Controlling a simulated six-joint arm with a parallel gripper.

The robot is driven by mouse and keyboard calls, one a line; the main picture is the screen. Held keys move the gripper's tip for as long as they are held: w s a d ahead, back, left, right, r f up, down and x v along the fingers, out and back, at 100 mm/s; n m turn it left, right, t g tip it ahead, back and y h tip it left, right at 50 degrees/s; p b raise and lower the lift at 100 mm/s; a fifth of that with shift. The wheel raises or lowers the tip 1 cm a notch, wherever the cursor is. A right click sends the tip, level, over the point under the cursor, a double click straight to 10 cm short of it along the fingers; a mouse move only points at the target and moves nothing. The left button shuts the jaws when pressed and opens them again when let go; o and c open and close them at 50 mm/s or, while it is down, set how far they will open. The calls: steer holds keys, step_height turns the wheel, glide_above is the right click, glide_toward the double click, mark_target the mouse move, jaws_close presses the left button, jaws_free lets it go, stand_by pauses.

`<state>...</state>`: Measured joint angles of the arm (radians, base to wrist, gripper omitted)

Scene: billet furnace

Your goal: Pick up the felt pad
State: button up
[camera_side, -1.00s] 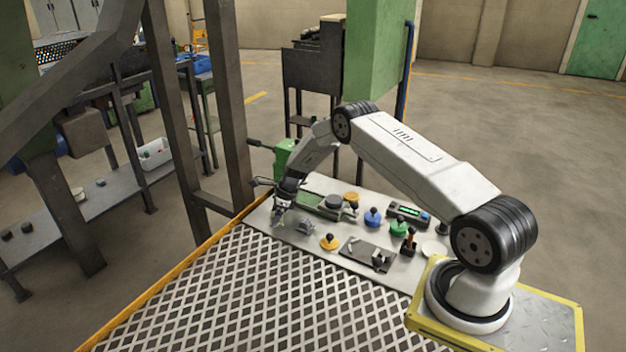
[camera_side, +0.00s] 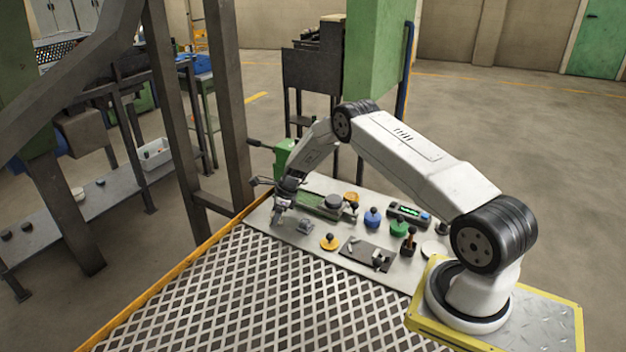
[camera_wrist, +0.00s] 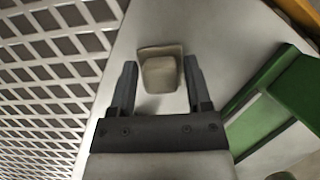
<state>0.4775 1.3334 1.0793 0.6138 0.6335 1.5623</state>
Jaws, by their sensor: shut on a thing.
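The felt pad (camera_wrist: 160,73) shows in the wrist view as a beige-grey block on a wider, thin square base. It lies between the two fingertips of my gripper (camera_wrist: 160,82), whose fingers stand at its left and right edges. My gripper is shut on it. In the side view my gripper (camera_side: 279,212) points down at the far left end of the pale bench top (camera_side: 290,238). The pad is too small and too much covered by the gripper to make out there. I cannot tell whether it is clear of the surface.
A small grey block (camera_side: 305,226) stands just right of my gripper. A green fixture (camera_side: 322,206) lies behind it; its green part (camera_wrist: 265,115) is close on the right in the wrist view. Yellow (camera_side: 330,242), blue (camera_side: 373,217) and green (camera_side: 398,228) knobbed pieces stand further right. Mesh grating (camera_side: 230,290) lies in front.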

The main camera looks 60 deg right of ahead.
mark_target(272, 214)
steer(key=shift+r, duration=1.4)
steer(key=shift+s+r, duration=0.2)
steer(key=shift+r, duration=0.1)
steer(key=s+a+r, duration=0.4)
steer(key=s+r, duration=0.5)
steer(key=s, duration=0.4)
steer(key=shift+a+r, duration=0.15)
steer(key=shift+r, duration=0.05)
steer(key=o, duration=0.7)
steer(key=c, duration=0.5)
